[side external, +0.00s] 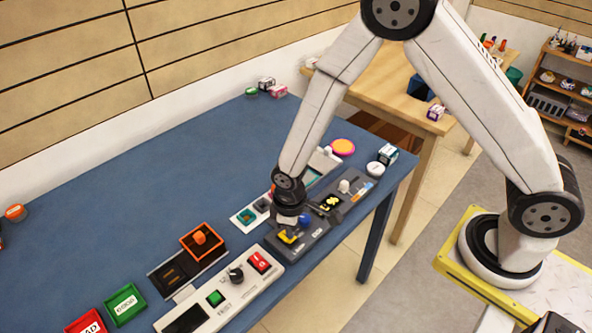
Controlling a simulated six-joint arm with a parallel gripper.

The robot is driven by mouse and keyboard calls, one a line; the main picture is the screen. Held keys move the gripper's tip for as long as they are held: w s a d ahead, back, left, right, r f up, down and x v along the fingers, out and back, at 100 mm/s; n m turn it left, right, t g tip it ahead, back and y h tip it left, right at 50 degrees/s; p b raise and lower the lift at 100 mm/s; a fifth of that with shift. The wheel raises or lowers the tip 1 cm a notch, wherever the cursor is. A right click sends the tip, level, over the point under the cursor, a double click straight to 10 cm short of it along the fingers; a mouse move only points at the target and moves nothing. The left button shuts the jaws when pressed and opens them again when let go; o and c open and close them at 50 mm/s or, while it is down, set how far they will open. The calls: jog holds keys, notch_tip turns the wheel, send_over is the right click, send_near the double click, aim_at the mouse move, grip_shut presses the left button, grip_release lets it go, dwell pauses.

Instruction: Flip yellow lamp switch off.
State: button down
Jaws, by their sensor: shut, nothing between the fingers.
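A dark grey control panel (318,232) lies near the right edge of the blue table. It carries a yellow part (288,237) at its front left and a yellow piece (331,201) further back.
An orange-knobbed box (201,242) stands left. The blue table (130,215) is mostly clear at left and back.

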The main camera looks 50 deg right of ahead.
jog(key=shift+f, duration=0.7)
dwell(0.7)
jog(key=shift+r, duration=3.5)
jog(key=shift+d+r, duration=0.4)
jog(key=s+d+r+m+t, duration=0.1)
jog(key=s+d+r+m, duration=0.2)
jog(key=d, duration=0.3)
jog(key=s+d+r+m+t, duration=0.1)
jog(key=s+d+r+m, duration=0.2)
jog(key=s+d+r, duration=0.1)
notch_tip(320, 180, up, 2)
jog(key=shift+s+d+r+t, duration=0.15)
jog(key=shift+s+d+t, duration=0.2)
jog(key=shift+d, duration=0.5)
